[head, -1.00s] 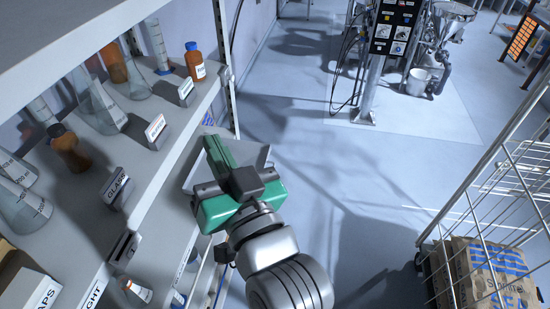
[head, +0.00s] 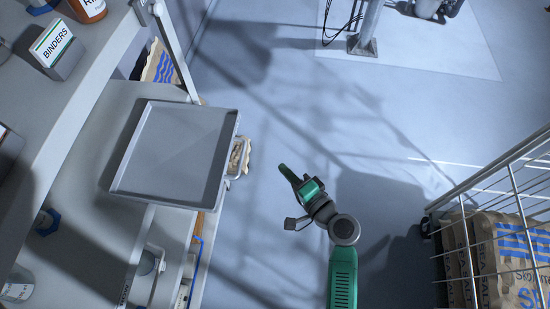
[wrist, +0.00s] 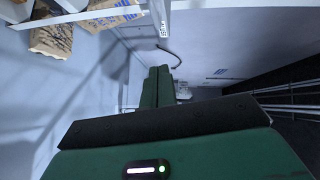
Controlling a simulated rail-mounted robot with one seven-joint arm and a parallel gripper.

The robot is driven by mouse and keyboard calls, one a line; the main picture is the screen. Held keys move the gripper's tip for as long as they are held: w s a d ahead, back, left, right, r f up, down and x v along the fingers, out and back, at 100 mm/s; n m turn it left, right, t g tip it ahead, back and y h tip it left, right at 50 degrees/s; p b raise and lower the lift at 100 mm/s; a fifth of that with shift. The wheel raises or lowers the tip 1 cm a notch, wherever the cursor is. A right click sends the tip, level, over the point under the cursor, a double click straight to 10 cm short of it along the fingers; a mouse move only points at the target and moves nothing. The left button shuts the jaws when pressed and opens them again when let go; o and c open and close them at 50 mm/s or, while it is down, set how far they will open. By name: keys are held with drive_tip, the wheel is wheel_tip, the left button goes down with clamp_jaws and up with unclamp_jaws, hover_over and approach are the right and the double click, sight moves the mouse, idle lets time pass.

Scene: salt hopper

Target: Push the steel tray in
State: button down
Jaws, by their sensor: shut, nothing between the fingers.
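The steel tray (head: 180,150) is a shallow grey square pan with a raised rim. In the head view it lies on a shelf at the left, and its right side sticks out past the shelf's front edge. My gripper (head: 283,170) is shut and empty, over the open floor to the right of the tray and clear of it. In the wrist view the green fingers (wrist: 157,80) are together with nothing between them. The tray cannot be made out in the wrist view.
A shelf unit with a BINDERS label (head: 52,42) stands at the left, its upright (head: 175,50) behind the tray. A wire cart (head: 510,170) with printed sacks (head: 510,250) is at the right. The floor between is clear.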

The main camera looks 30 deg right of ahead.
drive_tip(key=w+a+f+b, duration=0.1)
drive_tip(key=w+a, duration=0.2)
drive_tip(key=w, duration=0.8)
drive_tip(key=shift+a+f, duration=0.3)
drive_tip(key=shift+f, duration=0.1)
